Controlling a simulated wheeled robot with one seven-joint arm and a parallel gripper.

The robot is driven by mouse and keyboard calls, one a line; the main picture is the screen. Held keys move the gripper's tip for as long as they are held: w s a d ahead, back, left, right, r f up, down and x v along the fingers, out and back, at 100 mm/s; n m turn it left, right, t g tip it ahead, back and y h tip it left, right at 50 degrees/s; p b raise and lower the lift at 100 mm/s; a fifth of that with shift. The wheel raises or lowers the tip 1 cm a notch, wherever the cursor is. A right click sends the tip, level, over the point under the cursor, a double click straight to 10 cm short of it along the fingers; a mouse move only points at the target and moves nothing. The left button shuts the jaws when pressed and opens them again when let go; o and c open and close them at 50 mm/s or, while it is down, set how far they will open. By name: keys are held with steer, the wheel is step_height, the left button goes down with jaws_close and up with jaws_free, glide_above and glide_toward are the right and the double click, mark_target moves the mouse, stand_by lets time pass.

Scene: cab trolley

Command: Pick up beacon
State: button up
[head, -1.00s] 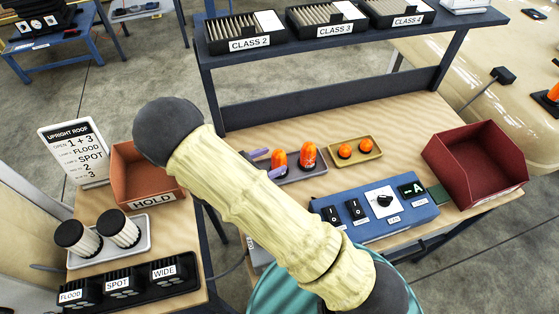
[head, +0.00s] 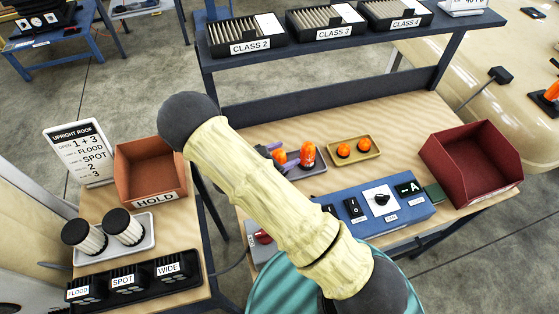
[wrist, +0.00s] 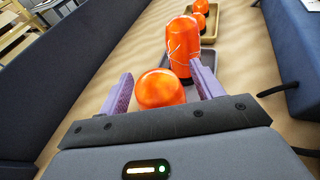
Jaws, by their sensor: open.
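Two orange beacons stand on a grey tray (head: 312,169) on the bench: a left beacon (head: 279,153) and a taller right beacon (head: 308,153). My gripper (head: 267,153) is at the left beacon, its purple fingers partly hidden behind my arm in the head view. In the wrist view my gripper (wrist: 160,68) is open. The left beacon's rounded orange top (wrist: 160,88) shows between the fingers, with its lower part hidden by the gripper body. The right beacon (wrist: 182,48), with thin wires around it, stands just beyond the fingertips.
A tan tray (head: 372,153) with two small orange domes (head: 343,150) lies farther right. A blue switch panel (head: 400,214) is in front, a red bin (head: 470,165) at the right. The HOLD bin (head: 150,170) is on the left table. A raised shelf (head: 330,60) stands behind.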

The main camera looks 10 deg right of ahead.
stand_by(0.3)
steer(key=c, duration=1.2)
step_height(320, 180, up, 10)
steer(key=shift+b, duration=0.85)
